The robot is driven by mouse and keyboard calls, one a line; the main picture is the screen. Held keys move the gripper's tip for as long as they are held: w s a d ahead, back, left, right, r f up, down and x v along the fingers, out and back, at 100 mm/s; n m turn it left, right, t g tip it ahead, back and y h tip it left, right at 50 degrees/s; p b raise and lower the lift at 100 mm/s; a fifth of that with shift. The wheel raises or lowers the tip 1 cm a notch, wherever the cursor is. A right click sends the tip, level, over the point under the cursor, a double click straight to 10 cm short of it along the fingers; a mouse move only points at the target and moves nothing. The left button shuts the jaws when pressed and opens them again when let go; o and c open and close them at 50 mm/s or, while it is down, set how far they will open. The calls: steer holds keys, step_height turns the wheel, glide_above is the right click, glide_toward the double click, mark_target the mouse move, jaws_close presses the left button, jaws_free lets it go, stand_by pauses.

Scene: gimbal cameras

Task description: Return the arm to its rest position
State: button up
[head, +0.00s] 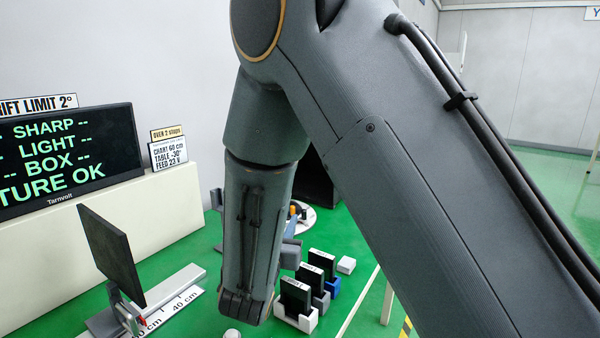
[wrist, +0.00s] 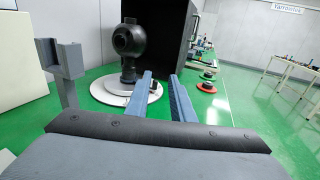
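My grey arm fills the middle and right of the head view, with its forearm hanging down over the green surface. In the wrist view my gripper (wrist: 160,77) has two blue-grey fingers standing apart with an empty gap between them. The fingers point toward a black ball-shaped camera (wrist: 129,40) on a round white base (wrist: 108,88); I cannot tell whether they touch anything there. In the head view the gripper is mostly hidden behind my forearm.
A black open box (wrist: 168,35) stands behind the camera. A dark panel (head: 110,250) on a rail (head: 175,292) and a screen (head: 70,155) are at left.

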steer(key=s+d+f+m+g+h, duration=0.1)
steer(key=s+d+m+g+h, duration=0.15)
steer(key=d, duration=0.45)
steer(key=s+d+m+g+h, duration=0.2)
steer(key=d+m+g, duration=0.15)
steer(key=d, duration=0.35)
steer(key=s+d+f+m+g+h, duration=0.1)
steer(key=s+d+m+g+h, duration=0.2)
steer(key=d, duration=0.5)
steer(key=s+d+f+m+g+y, duration=0.25)
steer(key=s+m+g, duration=0.25)
steer(key=s+m, duration=0.25)
steer(key=s+d+f+m+g+y, duration=0.2)
steer(key=s+d+m+g, duration=0.3)
steer(key=s, duration=0.4)
steer(key=s+a+m+t+y+p, duration=0.1)
steer(key=a+m+y, duration=0.5)
steer(key=m, duration=0.6)
steer(key=shift+s+a+y, duration=0.25)
steer(key=shift+s+y, duration=0.15)
steer(key=shift+s, duration=0.45)
